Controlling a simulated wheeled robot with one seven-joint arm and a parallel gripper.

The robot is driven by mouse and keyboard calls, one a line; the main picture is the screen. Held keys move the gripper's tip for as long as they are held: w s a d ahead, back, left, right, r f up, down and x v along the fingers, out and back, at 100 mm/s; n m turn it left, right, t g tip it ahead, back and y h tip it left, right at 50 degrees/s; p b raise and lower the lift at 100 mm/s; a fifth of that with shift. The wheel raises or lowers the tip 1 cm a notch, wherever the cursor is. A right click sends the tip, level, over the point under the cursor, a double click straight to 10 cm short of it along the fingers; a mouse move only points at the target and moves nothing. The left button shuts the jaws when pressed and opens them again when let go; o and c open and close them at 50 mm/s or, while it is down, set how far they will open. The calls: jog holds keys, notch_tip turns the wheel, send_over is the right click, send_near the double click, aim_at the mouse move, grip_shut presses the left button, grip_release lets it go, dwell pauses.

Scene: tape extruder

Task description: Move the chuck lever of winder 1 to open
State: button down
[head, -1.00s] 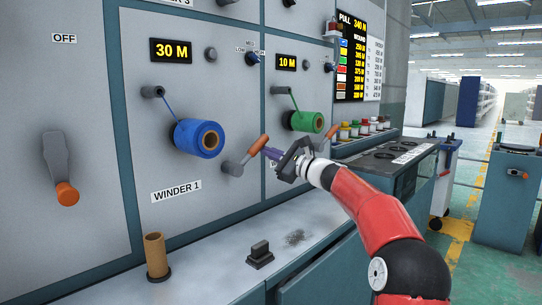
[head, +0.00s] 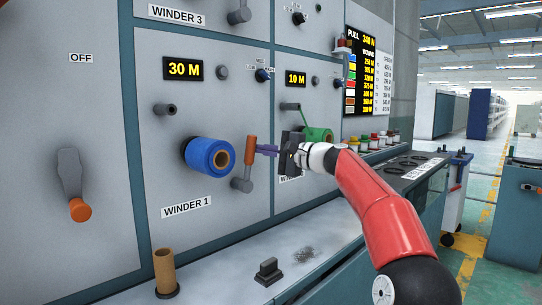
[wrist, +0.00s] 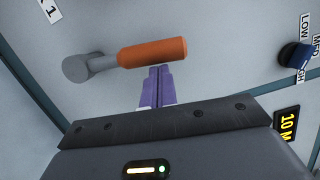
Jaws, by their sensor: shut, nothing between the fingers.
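The winder 1 chuck lever, with an orange handle (head: 250,150) on a grey arm, is to the right of the blue roll (head: 209,157) on the winder 1 panel. Its handle points nearly straight up from its pivot. My gripper (head: 258,151) is shut and empty, its purple fingertips at the right side of the handle. In the wrist view the lever's orange handle (wrist: 152,52) lies just beyond the shut fingertips (wrist: 158,71). They look touching or nearly so; I cannot tell which.
The green roll (head: 318,135) of the neighbouring winder is partly behind my gripper. A brown core (head: 163,269) stands on the ledge below, with a black block (head: 268,270) to its right. Another orange-handled lever (head: 75,190) is at the far left.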

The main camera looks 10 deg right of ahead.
jog(key=shift+s+a+r+n, duration=0.3)
jog(key=shift+s+a+n, duration=0.25)
jog(key=shift+n, duration=0.25)
jog(key=shift+w, duration=0.1)
